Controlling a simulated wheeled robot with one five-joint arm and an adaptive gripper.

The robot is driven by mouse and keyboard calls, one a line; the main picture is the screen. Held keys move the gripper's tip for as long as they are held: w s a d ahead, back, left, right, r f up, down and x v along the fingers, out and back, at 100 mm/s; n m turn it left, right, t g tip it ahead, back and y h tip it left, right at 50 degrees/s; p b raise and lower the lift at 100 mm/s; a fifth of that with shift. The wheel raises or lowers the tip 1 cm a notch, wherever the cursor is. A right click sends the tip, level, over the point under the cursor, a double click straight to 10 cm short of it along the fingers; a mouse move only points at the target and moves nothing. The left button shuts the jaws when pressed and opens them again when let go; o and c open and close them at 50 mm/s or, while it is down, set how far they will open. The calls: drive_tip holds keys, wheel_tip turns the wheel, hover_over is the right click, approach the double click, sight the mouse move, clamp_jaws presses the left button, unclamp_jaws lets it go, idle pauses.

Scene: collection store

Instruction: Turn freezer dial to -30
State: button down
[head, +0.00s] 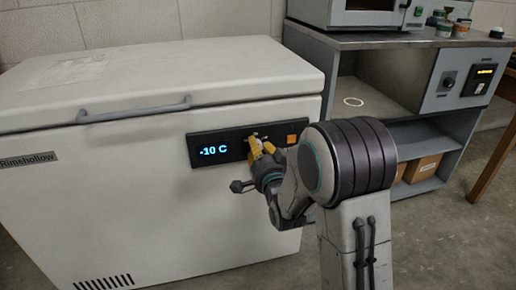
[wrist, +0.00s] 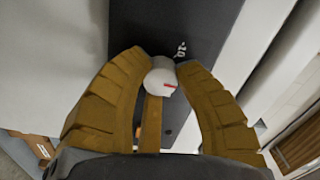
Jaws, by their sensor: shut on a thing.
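The white chest freezer (head: 130,215) stands at the left with its lid closed. Its dark control panel (head: 236,153) shows "-10 C" in blue on the display (head: 213,151), with an orange square (head: 292,139) at the right end. My gripper (head: 256,146) is at the panel, right of the display, its yellow fingers covering most of the dial there.
A grey bench (head: 400,40) with open shelves stands right of the freezer. It has a control box with a black knob (head: 447,80) and lit display, cardboard boxes (head: 420,168) below, and small jars on top. A grey handle (head: 135,112) runs along the freezer's front.

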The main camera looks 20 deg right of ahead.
sight(253, 108)
drive_tip(key=m, duration=0.6)
drive_tip(key=shift+a+m, duration=0.1)
drive_tip(key=shift+m, duration=0.2)
drive_tip(key=m, duration=0.4)
drive_tip(key=shift+r+m, duration=0.1)
drive_tip(key=shift+m, duration=0.2)
drive_tip(key=shift+r+m, duration=0.1)
drive_tip(key=shift+m, duration=0.2)
drive_tip(key=c, duration=1.2)
unclamp_jaws()
drive_tip(key=shift+w+a, duration=0.1)
drive_tip(key=o, duration=0.3)
wheel_tip(253, 108, up, 10)
drive_tip(key=shift+f, duration=0.1)
